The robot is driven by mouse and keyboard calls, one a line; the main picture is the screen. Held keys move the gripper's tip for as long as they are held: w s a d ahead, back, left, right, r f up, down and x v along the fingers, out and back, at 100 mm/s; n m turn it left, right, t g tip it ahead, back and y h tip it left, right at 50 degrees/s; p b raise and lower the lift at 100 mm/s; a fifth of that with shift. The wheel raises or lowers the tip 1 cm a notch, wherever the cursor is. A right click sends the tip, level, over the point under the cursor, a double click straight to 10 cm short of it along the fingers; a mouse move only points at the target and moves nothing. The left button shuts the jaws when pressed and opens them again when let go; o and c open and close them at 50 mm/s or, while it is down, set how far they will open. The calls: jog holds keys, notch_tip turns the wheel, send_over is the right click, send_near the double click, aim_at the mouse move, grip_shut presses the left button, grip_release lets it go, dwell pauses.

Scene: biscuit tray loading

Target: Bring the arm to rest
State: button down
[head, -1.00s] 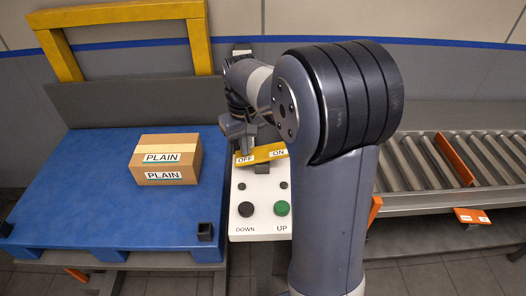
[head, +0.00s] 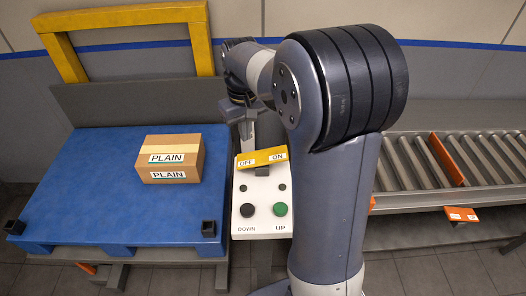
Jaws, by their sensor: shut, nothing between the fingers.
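My gripper (head: 243,130) is shut and empty. It is above and behind the control box (head: 262,205), apart from its switch. My arm stands in the middle of the picture and hides part of the scene. The control box is white, with a yellow plate (head: 262,158) marked OFF and ON, a dark DOWN button (head: 247,210) and a green UP button (head: 280,209).
A brown box (head: 170,172) marked PLAIN sits on the blue platform (head: 80,205) at the left. A yellow frame (head: 130,14) rises behind it.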

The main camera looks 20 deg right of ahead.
aim_at(247, 159)
jog(key=shift+f, duration=0.2)
notch_tip(247, 159, down, 7)
jog(key=b, duration=0.6)
jog(key=shift+r, duration=0.1)
jog(key=shift+r, duration=0.25)
notch_tip(247, 159, up, 8)
jog(key=p, duration=0.5)
jog(key=shift+f, duration=0.15)
dwell(1.2)
jog(key=shift+s, duration=0.1)
